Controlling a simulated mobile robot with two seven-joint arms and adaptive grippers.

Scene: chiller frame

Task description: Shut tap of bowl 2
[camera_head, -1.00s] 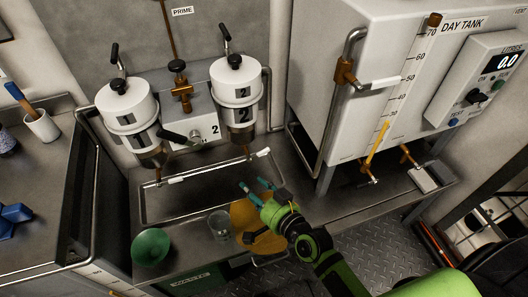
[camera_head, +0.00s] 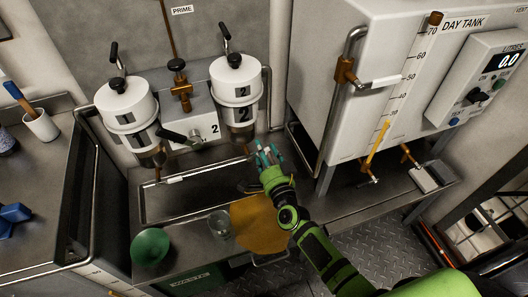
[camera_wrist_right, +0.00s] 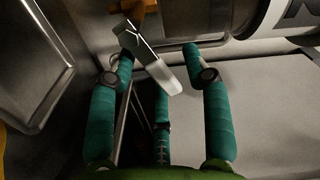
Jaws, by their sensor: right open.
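Bowl 2 (camera_head: 237,88) is a white canister marked 2 on the back wall. Its brass tap (camera_head: 247,149) hangs below it, and in the head view my right gripper (camera_head: 266,154) covers most of the tap's lever. In the wrist view the pale flat lever (camera_wrist_right: 155,65) slants down from the brass stem (camera_wrist_right: 140,8). My right gripper (camera_wrist_right: 159,50) is open, with the lever between its spread teal fingers; whether a finger touches it I cannot tell. My left gripper is not in view.
Bowl 1 (camera_head: 128,110) stands left, its tap lever (camera_head: 176,180) pointing right. The day tank (camera_head: 375,75) stands close on the right.

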